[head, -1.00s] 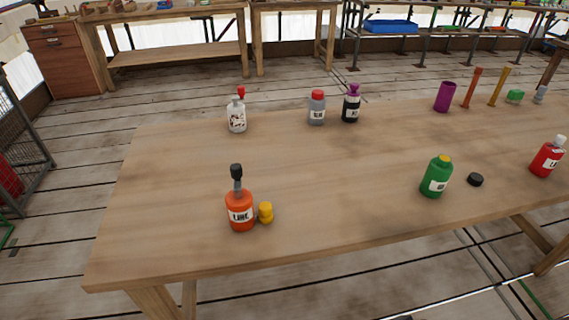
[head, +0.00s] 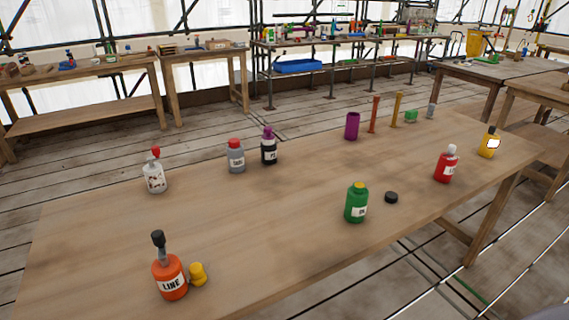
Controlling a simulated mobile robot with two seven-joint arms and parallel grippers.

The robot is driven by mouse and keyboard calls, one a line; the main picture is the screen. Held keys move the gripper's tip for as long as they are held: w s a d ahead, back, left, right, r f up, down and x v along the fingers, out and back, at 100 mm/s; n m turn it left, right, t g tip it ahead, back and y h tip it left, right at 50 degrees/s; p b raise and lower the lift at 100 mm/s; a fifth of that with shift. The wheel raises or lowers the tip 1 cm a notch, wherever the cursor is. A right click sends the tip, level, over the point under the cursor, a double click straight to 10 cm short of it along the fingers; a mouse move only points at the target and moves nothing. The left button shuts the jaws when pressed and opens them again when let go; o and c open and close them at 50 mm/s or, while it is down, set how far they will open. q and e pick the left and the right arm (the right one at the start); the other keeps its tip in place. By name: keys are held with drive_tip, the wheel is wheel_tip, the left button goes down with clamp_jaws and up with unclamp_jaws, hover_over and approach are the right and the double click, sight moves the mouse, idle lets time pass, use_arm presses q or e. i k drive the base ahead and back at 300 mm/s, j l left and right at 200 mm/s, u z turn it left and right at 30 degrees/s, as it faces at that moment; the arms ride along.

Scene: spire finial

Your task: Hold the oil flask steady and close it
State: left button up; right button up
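A green flask (head: 356,205) with a white label and a yellow top stands upright near the middle of the wooden table (head: 270,225); its label is too small to read surely. A black cap (head: 391,197) lies on the table just right of it, apart from it. An orange bottle (head: 170,280) labelled "LINE" stands at the front left with a dark-tipped spout, and a yellow cap (head: 198,274) sits beside it. I cannot tell by label which bottle is the oil flask. Neither of my grippers is in view.
A white bottle (head: 154,178), a grey bottle (head: 236,158) and a black bottle (head: 269,149) stand along the back. A purple cup (head: 352,126) stands behind. A red bottle (head: 446,166) and a yellow bottle (head: 489,144) stand at the right.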

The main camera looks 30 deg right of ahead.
sight(357, 198)
drive_tip(key=z, duration=1.3)
